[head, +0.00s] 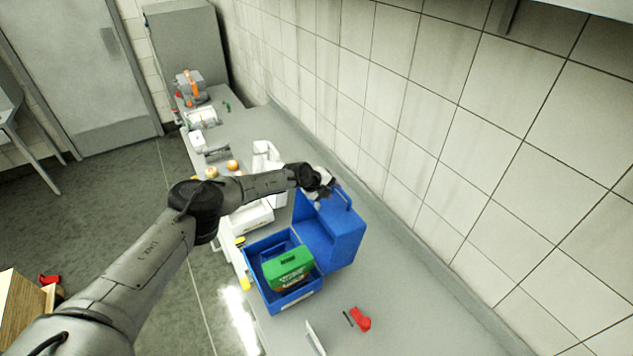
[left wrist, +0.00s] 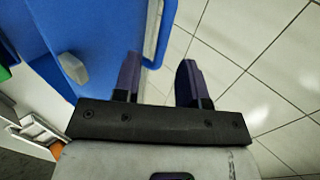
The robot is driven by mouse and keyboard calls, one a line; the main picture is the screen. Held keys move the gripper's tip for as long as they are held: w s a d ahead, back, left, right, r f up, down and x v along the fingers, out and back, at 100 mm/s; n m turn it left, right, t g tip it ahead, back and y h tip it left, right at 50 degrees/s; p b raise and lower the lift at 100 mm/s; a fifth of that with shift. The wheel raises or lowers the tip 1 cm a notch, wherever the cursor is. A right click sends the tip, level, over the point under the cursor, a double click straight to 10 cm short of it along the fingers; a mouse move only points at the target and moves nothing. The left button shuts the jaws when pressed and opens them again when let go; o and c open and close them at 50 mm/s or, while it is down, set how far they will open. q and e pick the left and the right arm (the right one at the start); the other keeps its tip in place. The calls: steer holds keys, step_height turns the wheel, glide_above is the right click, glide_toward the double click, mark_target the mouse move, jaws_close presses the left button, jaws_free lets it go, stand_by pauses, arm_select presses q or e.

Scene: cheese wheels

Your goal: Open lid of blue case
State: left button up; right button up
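The blue case (head: 341,239) is a boxy blue shape with a looped handle, on the grey counter. It stands against the right side of an open blue bin (head: 260,289); I cannot tell whether the two are joined or how far its lid is open. My left gripper (head: 322,187) is at the case's far top edge. In the left wrist view its fingers (left wrist: 160,85) are apart with nothing clearly between them. The left finger overlaps the case's blue edge (left wrist: 105,30), near a grey latch (left wrist: 73,68). Contact is unclear. My right gripper is out of view.
A green box (head: 288,268) sits in the blue bin. A red item (head: 361,319) lies on the counter (head: 405,300) in front. A tiled wall (head: 440,130) runs close along the right. Several small items crowd the counter's far end. The counter right of the case is clear.

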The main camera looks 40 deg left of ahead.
arm_select(q)
steer(key=p+v, duration=0.1)
steer(key=v, duration=0.6)
steer(key=shift+w+a+r, duration=0.1)
steer(key=shift+r, duration=0.1)
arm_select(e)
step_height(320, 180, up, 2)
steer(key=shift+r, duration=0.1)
arm_select(q)
steer(key=shift+s, duration=0.25)
